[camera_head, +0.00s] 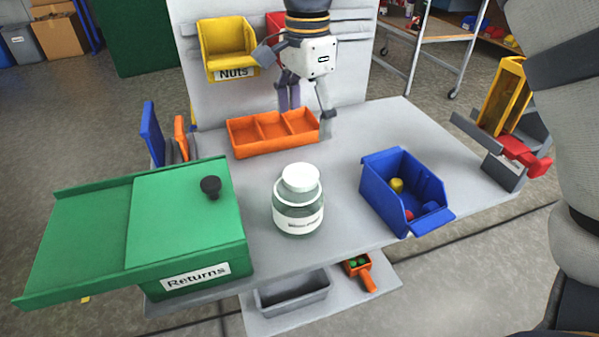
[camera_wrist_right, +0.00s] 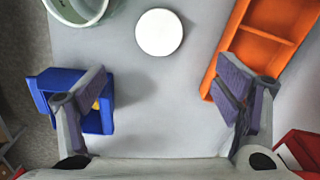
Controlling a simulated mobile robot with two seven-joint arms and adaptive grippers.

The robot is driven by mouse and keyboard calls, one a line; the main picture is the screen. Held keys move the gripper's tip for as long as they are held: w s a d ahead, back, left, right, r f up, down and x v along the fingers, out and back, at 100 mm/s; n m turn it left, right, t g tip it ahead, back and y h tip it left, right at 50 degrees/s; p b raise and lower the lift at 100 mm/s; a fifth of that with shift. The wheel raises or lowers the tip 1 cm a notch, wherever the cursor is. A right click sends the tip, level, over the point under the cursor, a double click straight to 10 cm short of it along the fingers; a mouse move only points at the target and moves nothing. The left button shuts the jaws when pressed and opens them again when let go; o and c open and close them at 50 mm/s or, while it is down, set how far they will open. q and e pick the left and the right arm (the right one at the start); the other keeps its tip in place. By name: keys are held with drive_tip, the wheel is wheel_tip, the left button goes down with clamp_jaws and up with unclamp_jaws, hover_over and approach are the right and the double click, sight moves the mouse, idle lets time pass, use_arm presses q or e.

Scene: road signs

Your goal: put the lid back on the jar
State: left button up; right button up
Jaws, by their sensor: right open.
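The jar (camera_head: 298,222) is a pale greenish container with a white label, upright near the table's middle. The right wrist view shows part of its rim (camera_wrist_right: 85,12) at the top left. The round white lid (camera_head: 300,177) shows by the jar's top in the head view. In the right wrist view the lid (camera_wrist_right: 159,32) is a white disc apart from the jar's rim, over the grey table. My right gripper (camera_head: 306,108) points down at the back of the table, behind the lid. Its fingers (camera_wrist_right: 163,98) are spread and empty. My left gripper is not in view.
An orange divided tray (camera_head: 243,143) lies behind the jar. A blue bin (camera_head: 383,195) with small items stands right of it. A green Returns box (camera_head: 190,255) with a black knob (camera_head: 210,187) is at the left. Grey table (camera_head: 350,140) is clear between tray and blue bin.

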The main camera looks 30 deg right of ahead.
wheel_tip(320, 180, down, 6)
drive_tip(key=shift+w+f, duration=0.1)
drive_tip(key=shift+f, duration=0.05)
drive_tip(key=f, duration=0.5)
drive_tip(key=shift+a+f, duration=0.1)
drive_tip(key=shift+a, duration=0.15)
drive_tip(key=c, duration=0.8)
